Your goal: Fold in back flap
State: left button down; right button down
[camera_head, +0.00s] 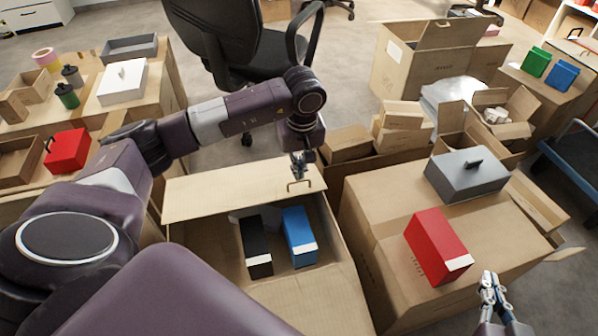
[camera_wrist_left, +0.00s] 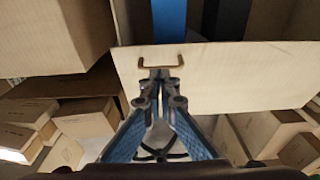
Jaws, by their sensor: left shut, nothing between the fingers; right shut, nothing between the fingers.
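An open cardboard carton stands in front of me, and its back flap (camera_head: 225,190) is raised along the far edge. The flap also shows in the left wrist view (camera_wrist_left: 235,85), with a dark handle outline near its edge. My left gripper (camera_head: 298,172) is shut and empty at the flap's upper edge, near that outline. Its fingertips (camera_wrist_left: 157,78) look very close to the flap; I cannot tell whether they touch. A black box (camera_head: 256,246) and a blue box (camera_head: 299,237) stand inside, with a grey item partly hidden behind them. My right gripper (camera_head: 488,280) is shut and empty at the lower right.
A closed carton (camera_head: 385,235) stands to the right, with a red box (camera_head: 436,245) and a grey case (camera_head: 466,175) on it. An office chair (camera_head: 245,60) and several smaller cartons (camera_head: 405,115) are behind. A left carton holds a white box (camera_head: 122,82).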

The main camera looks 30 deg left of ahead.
aim_at(300, 191)
pick_arm(q)
jog(key=shift+f, duration=0.1)
pick_arm(e)
jog(key=shift+r, duration=0.15)
